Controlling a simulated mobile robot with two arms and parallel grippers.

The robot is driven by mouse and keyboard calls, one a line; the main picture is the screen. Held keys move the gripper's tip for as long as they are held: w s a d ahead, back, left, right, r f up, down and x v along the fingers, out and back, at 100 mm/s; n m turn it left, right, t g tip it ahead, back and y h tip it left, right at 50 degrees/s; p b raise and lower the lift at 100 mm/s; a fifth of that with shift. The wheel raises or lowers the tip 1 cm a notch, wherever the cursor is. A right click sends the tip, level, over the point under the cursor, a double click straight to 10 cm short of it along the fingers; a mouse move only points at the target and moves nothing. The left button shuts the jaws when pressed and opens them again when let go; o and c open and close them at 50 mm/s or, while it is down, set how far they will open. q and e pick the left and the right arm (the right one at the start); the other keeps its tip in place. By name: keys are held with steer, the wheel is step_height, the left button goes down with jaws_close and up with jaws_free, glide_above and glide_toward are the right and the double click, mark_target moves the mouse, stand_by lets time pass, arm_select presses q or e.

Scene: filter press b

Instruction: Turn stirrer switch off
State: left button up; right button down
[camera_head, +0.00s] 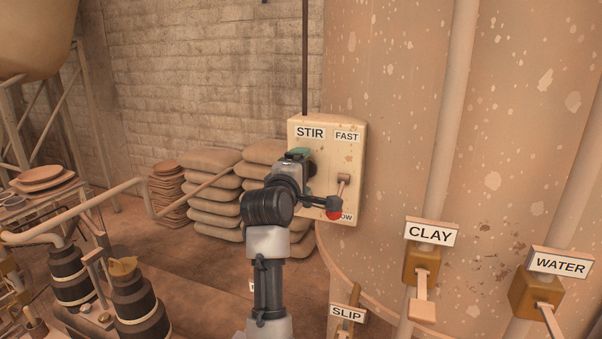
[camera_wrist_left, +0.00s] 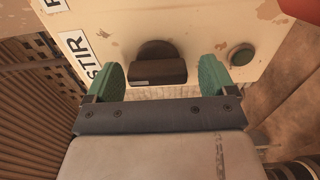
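The stirrer control box (camera_head: 300,130), cream with a STIR label, is fixed to the large tank. Its dark switch knob (camera_head: 323,179) is partly hidden by my left gripper (camera_head: 306,166) in the head view. In the left wrist view the black knob (camera_wrist_left: 158,66) has a raised bar lying across the picture. My left gripper (camera_wrist_left: 161,80) has its green fingertips spread wide, one on each side of the knob, with gaps showing. Nothing is held. My right gripper is not in view.
A FAST/SLOW lever (camera_head: 344,184) and a red round part (camera_head: 333,215) are close right of my gripper. CLAY (camera_head: 431,233), WATER (camera_head: 560,263) and SLIP (camera_head: 347,313) valves are lower right. Stacked sacks (camera_head: 213,190) stand behind.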

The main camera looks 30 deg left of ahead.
arm_select(q)
steer(key=shift+s, duration=0.1)
steer(key=b+v, duration=0.3)
steer(key=v, duration=0.7)
steer(key=shift+s, duration=0.25)
steer(key=shift+d, duration=0.15)
